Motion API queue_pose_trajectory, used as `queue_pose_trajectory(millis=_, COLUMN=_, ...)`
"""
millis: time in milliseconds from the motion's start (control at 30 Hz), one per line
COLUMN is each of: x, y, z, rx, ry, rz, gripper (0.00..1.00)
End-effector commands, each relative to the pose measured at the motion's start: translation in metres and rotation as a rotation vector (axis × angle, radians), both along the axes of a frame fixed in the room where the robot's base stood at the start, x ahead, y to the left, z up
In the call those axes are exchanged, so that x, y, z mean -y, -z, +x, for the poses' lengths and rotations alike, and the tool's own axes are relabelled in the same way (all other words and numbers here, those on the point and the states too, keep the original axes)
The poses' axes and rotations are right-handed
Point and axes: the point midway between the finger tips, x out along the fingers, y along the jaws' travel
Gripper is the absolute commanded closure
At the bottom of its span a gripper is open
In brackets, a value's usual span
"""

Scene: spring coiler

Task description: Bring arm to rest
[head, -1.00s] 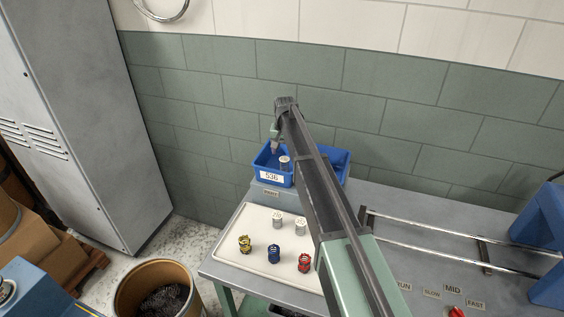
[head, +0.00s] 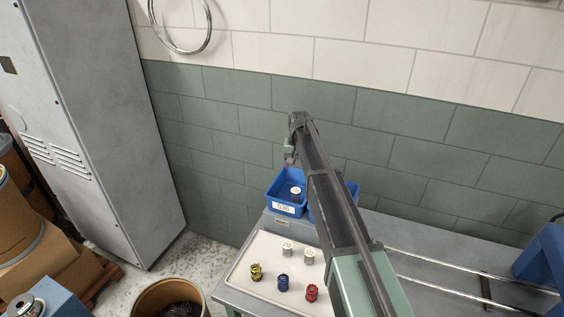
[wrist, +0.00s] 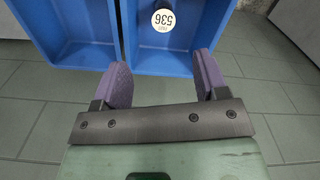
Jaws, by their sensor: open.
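My arm reaches up over the bench, and my gripper (head: 290,160) hangs from its end above a blue bin (head: 287,208) with a white label. In the wrist view my gripper (wrist: 160,85) is open, its two purple finger pads wide apart with nothing between them. Ahead of the fingers in that view, a part with a round white top marked 536 (wrist: 163,19) is inside the blue bin (wrist: 170,62). The same white-topped part shows in the bin in the head view (head: 295,191).
A second blue bin (head: 353,191) stands partly behind my arm. A pale tray (head: 243,277) on the bench holds white, yellow, blue and red coils. Two rails (head: 450,278) run right. A grey cabinet (head: 95,130) and a drum (head: 150,300) stand at left.

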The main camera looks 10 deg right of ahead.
Motion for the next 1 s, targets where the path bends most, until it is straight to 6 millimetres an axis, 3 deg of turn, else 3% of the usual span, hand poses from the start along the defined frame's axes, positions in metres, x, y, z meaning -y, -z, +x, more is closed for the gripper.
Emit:
queue_pose_trajectory(millis=33, x=0.000, y=0.002, z=-0.040, rx=-0.001, ry=-0.029, rz=0.000, gripper=0.33)
queue_pose_trajectory(millis=67, x=0.000, y=0.006, z=-0.063, rx=-0.001, ry=-0.051, rz=0.000, gripper=0.33)
queue_pose_trajectory(millis=167, x=0.000, y=0.024, z=-0.158, rx=-0.001, ry=-0.123, rz=-0.001, gripper=0.33)
queue_pose_trajectory(millis=200, x=0.000, y=0.032, z=-0.198, rx=-0.001, ry=-0.151, rz=-0.001, gripper=0.33)
queue_pose_trajectory(millis=300, x=0.000, y=0.052, z=-0.288, rx=-0.001, ry=-0.202, rz=0.000, gripper=0.33)
queue_pose_trajectory(millis=400, x=0.000, y=0.068, z=-0.353, rx=0.000, ry=-0.221, rz=-0.001, gripper=0.33)
queue_pose_trajectory(millis=433, x=0.000, y=0.072, z=-0.366, rx=0.000, ry=-0.222, rz=-0.001, gripper=0.33)
queue_pose_trajectory(millis=533, x=0.001, y=0.084, z=-0.389, rx=0.000, ry=-0.221, rz=-0.001, gripper=0.33)
queue_pose_trajectory(millis=1000, x=0.001, y=0.081, z=-0.382, rx=-0.001, ry=-0.219, rz=0.000, gripper=0.33)
